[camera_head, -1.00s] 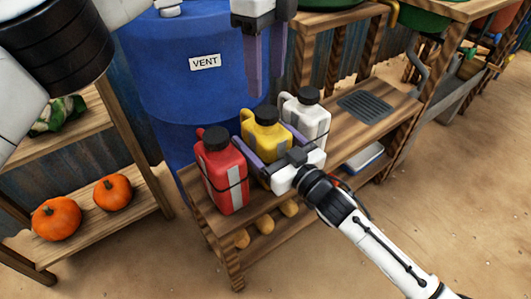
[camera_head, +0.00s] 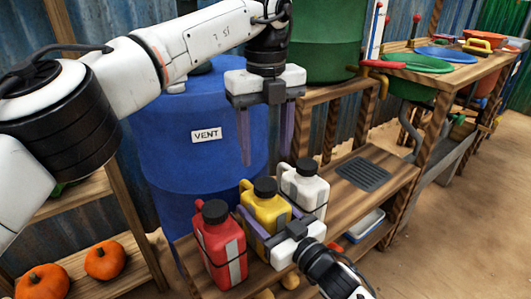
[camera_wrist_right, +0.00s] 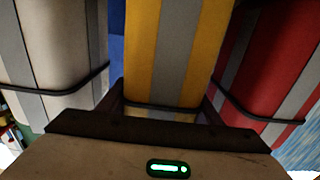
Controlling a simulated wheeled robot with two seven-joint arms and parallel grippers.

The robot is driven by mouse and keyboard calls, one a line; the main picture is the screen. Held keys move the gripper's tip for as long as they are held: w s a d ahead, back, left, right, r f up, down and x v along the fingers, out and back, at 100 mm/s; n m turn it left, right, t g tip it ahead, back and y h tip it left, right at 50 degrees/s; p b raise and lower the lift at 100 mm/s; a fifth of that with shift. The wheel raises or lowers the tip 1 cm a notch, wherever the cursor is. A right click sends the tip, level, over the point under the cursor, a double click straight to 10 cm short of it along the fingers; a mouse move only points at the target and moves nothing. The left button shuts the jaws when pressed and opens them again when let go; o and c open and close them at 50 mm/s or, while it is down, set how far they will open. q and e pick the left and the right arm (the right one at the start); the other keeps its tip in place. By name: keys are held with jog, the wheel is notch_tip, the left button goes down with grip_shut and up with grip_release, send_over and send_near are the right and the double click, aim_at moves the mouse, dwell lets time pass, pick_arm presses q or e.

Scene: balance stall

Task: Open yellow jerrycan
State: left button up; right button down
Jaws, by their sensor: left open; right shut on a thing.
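The yellow jerrycan (camera_head: 268,212) stands on the wooden bench between a red and a white one, its black cap (camera_head: 265,187) on top. My right gripper (camera_head: 265,232) is shut on the yellow jerrycan's body from the front; the right wrist view shows the yellow body (camera_wrist_right: 175,50) between its fingers. My left gripper (camera_head: 265,140) is open and empty, pointing down above and behind the yellow jerrycan's cap, in front of the blue barrel. Whether its fingertips are level with the cap's depth is hard to tell.
The red jerrycan (camera_head: 220,245) and white jerrycan (camera_head: 305,187) stand close on either side. The blue barrel (camera_head: 165,165) marked VENT is behind. A grey drain grate (camera_head: 362,173) lies on the bench at right. Pumpkins (camera_head: 105,260) sit on a shelf at left.

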aim_at(266, 183)
pick_arm(q)
jog(key=m, duration=0.6)
jog(key=shift+m, duration=0.4)
jog(key=m, duration=0.8)
jog(key=shift+m, duration=0.3)
jog(key=m, duration=0.6)
jog(key=shift+m, duration=0.3)
jog(key=m, duration=1.4)
jog(key=shift+m, duration=0.4)
jog(key=m, duration=0.5)
jog(key=shift+f+m, duration=0.3)
jog(key=shift+f, duration=3.7)
